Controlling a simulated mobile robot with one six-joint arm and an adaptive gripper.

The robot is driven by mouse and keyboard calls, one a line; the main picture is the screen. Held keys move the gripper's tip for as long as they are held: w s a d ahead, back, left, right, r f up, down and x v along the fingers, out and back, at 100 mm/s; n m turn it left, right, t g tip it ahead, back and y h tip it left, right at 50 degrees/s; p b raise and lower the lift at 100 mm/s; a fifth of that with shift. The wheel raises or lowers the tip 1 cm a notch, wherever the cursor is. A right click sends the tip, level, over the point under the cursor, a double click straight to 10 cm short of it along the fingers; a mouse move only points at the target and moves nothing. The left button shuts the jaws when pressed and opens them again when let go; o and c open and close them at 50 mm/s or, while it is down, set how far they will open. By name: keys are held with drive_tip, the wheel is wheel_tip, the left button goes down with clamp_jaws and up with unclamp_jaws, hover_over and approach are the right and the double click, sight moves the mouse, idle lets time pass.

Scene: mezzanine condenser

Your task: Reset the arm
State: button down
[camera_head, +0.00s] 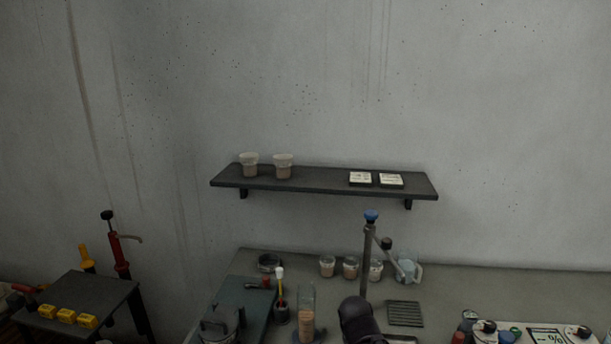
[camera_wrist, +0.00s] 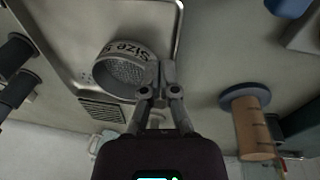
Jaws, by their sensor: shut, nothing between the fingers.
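My gripper (camera_wrist: 157,92) is shut and empty in the wrist view, its fingertips together at the centre. Beyond the fingertips is a grey metal ring marked "Size" (camera_wrist: 113,56) with a perforated inside, standing over a pale metal tray or basin (camera_wrist: 70,30). I cannot tell whether the fingertips touch the ring. In the head view only a dark rounded part of my arm shows at the bottom centre; the gripper's fingers are not visible there.
A shelf (camera_head: 320,185) on the wall holds two cups and two white tiles. The bench (camera_head: 480,283) carries several beakers, a metal stand (camera_head: 366,260), a clear cylinder (camera_head: 306,305) and a slotted grate (camera_head: 405,313). A side table (camera_head: 110,290) with yellow blocks stands left.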

drive_tip(key=shift+s+d+f+n+g+y, duration=0.15)
drive_tip(key=shift+s+d+y, duration=0.1)
drive_tip(key=shift+d, duration=0.35)
drive_tip(key=shift+s+d+r+n+g+y, duration=0.15)
drive_tip(key=shift+d+y, duration=0.15)
drive_tip(key=shift+d, duration=0.3)
drive_tip(key=shift+s+d+f+g+y, duration=0.1)
drive_tip(key=shift+s+d+y, duration=0.15)
drive_tip(key=shift+d, duration=0.35)
